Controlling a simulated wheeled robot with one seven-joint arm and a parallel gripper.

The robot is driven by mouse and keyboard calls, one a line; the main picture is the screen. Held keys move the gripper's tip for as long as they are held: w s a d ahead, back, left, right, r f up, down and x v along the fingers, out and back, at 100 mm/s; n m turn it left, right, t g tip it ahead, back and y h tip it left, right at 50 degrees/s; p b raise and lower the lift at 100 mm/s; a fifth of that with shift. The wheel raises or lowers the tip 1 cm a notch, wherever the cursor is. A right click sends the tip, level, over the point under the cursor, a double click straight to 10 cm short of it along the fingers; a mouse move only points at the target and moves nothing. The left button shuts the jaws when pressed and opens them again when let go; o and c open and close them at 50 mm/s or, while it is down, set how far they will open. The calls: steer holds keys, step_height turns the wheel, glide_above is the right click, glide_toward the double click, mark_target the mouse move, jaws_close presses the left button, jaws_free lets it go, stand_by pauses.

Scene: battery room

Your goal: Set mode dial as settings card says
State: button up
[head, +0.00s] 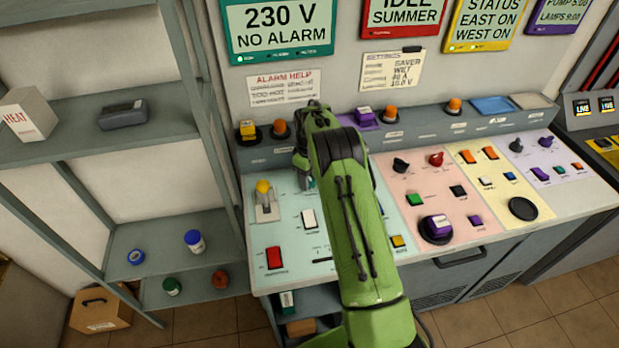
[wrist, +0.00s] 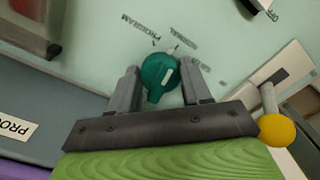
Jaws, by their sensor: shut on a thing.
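The teal mode dial (wrist: 152,70) sits on the pale green panel in the wrist view, with a white mark on its face. My gripper (wrist: 160,80) is shut on it, one finger on each side. Upside-down print around the dial seems to read "PROGRAM" and "NORMAL"; another label is partly hidden, and I cannot tell which the dial points to. In the head view my arm hides most of the dial and gripper. The settings card (head: 392,72) hangs on the wall; its handwritten lines seem to start "SAVER", "WET", with smaller values below.
A yellow-knobbed lever (head: 264,187) stands left of my gripper and shows close to it in the wrist view (wrist: 277,130). A white rocker (head: 309,219) and a red switch (head: 274,257) lie nearer the front.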

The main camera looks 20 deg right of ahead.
steer(key=m, duration=0.5)
steer(key=shift+m, duration=0.3)
steer(key=m, duration=0.4)
steer(key=shift+a+r+m+b, duration=0.1)
steer(key=shift+a+m+b, duration=0.05)
steer(key=shift+m+b, duration=0.25)
steer(key=shift+m, duration=0.3)
steer(key=o, duration=1.1)
step_height(320, 180, up, 16)
steer(key=shift+f+p, duration=0.15)
steer(key=shift+p, duration=0.95)
